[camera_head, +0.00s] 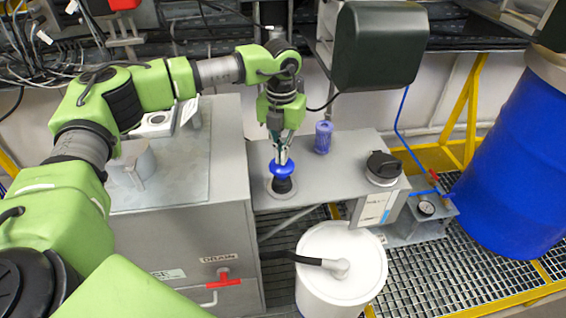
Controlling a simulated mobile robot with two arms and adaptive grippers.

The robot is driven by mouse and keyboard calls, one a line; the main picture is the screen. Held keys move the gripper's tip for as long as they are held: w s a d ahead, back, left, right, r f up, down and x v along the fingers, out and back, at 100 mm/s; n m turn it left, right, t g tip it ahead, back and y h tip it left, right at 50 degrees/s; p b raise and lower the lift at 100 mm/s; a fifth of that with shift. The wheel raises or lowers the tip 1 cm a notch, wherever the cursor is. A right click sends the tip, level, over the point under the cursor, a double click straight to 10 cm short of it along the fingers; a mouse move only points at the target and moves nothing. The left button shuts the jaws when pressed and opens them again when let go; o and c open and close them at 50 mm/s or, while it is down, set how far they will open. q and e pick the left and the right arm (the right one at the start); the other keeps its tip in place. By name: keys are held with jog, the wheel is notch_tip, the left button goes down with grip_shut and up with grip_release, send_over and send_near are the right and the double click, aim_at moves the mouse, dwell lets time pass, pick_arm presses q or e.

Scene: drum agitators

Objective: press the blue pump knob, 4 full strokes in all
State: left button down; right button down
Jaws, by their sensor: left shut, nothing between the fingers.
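The blue pump knob (283,168) is a round blue disc on top of a black bellows (282,186), set in a round plate on the grey bench (350,150). My left gripper (282,158) points straight down, shut and empty, with its fingertips at the top of the knob. I cannot tell whether the tips touch the knob or hover just above it. The fingers hide part of the knob's far side. My right gripper is not in view.
A purple-blue cylinder (323,137) and a black-capped fitting (383,166) stand on the bench right of the knob. A dark green box (380,45) hangs behind. A white bucket (341,272) stands in front; a large blue drum (515,160) is at the right.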

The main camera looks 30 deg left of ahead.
pick_arm(q)
jog(key=shift+s+f+b, duration=0.1)
jog(key=shift+f+b, duration=1)
jog(key=shift+f, duration=0.75)
jog(key=shift+r, duration=0.2)
jog(key=shift+r+p, duration=1.6)
jog(key=shift+r, duration=0.8)
notch_tip(320, 180, up, 6)
jog(key=p, duration=0.3)
jog(key=shift+p, duration=0.3)
